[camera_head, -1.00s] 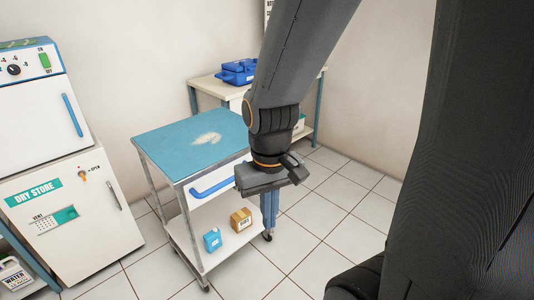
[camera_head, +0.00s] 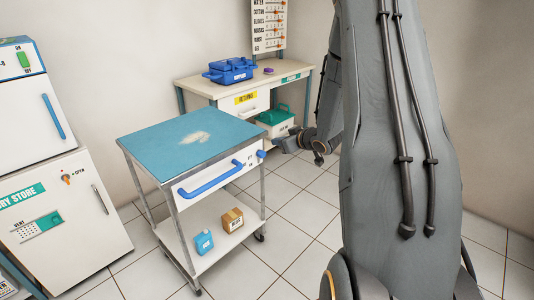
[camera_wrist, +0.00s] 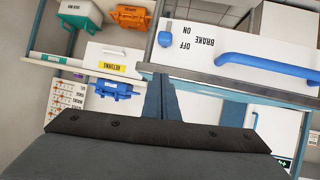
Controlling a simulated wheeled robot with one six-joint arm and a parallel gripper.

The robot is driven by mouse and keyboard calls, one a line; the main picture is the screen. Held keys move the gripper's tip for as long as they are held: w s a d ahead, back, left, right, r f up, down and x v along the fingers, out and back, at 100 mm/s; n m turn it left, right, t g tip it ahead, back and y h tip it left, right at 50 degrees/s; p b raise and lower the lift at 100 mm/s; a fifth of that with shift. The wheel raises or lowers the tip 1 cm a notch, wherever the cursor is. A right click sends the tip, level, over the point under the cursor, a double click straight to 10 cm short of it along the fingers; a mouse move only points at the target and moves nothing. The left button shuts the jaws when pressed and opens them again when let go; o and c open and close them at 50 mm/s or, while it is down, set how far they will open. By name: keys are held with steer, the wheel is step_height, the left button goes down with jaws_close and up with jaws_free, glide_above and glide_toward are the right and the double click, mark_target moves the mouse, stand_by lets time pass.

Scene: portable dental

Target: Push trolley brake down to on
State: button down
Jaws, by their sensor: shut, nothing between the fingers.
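The trolley (camera_head: 150,140) has a blue top and a white drawer front with a long blue handle (camera_head: 212,178). Its brake lever (camera_head: 261,154) is a small blue knob at the right end of that front, seemingly level with the OFF mark. In the wrist view, which is upside down, the brake lever (camera_wrist: 165,39) sits beside the BRAKE, OFF and ON lettering. My gripper (camera_head: 279,145) is to the right of the lever, apart from it. In the wrist view my gripper (camera_wrist: 160,80) is shut and empty; the lever lies beyond its fingertips.
A bench (camera_head: 195,86) behind holds a blue case (camera_head: 230,70), with a green-lidded box (camera_head: 275,122) below. A white cabinet (camera_head: 60,225) stands left. The trolley's lower shelf carries a blue container (camera_head: 204,242) and a brown box (camera_head: 232,220). Tiled floor is clear at front right.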

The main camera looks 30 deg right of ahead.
steer(key=d+f+t+y, duration=0.1)
steer(key=s+d+f+n+y, duration=0.1)
steer(key=y, duration=0.1)
steer(key=shift+d+t, duration=0.25)
steer(key=shift+t, duration=0.15)
steer(key=shift+w, duration=0.1)
glide_above(261, 154)
steer(key=s+d, duration=0.2)
step_height(261, 154, down, 2)
steer(key=shift+a+f, duration=0.1)
steer(key=shift+f, duration=0.1)
step_height(261, 154, down, 2)
steer(key=shift+w+f+p, duration=0.1)
steer(key=shift+f+p, duration=0.1)
steer(key=shift+p, duration=0.15)
steer(key=shift+f, duration=0.8)
steer(key=shift+f, duration=0.1)
